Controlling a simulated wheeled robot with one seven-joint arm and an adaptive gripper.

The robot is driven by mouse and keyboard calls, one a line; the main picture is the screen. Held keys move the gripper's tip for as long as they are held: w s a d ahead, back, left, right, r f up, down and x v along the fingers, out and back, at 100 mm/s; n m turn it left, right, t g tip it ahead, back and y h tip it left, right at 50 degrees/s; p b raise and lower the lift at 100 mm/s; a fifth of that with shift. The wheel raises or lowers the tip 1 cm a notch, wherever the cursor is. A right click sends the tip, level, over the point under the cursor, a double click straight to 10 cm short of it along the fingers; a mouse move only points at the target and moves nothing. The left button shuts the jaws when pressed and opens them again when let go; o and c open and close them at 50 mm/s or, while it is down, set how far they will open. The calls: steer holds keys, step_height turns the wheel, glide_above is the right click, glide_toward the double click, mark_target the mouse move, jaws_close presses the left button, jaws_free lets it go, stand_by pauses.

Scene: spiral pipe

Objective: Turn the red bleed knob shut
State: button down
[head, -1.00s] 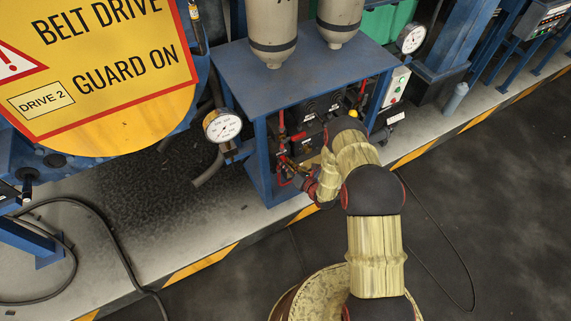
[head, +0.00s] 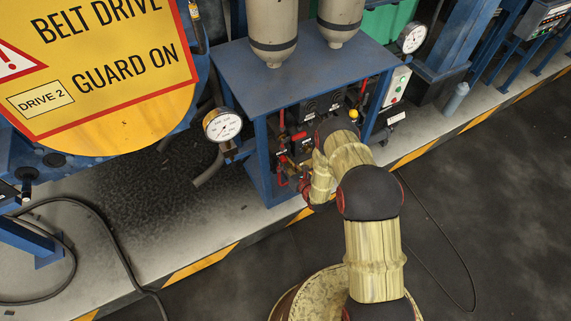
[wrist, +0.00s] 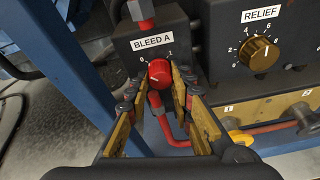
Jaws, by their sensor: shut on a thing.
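In the head view the knob cannot be made out, and my wrist is at the front of the blue bench frame (head: 259,155).
A brass "RELIEF" knob (wrist: 259,54) stands to the right on its own block. A red pipe (wrist: 168,132) bends below the bleed knob, and a yellow ring (wrist: 241,138) is at lower right. A blue post (wrist: 75,72) stands close on the left. A pressure gauge (head: 222,126) hangs left of the bench.

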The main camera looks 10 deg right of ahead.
steer(key=shift+f, duration=0.1)
steer(key=c, duration=1.6)
jaws_free()
steer(key=v, duration=1.2)
steer(key=shift+d, duration=0.1)
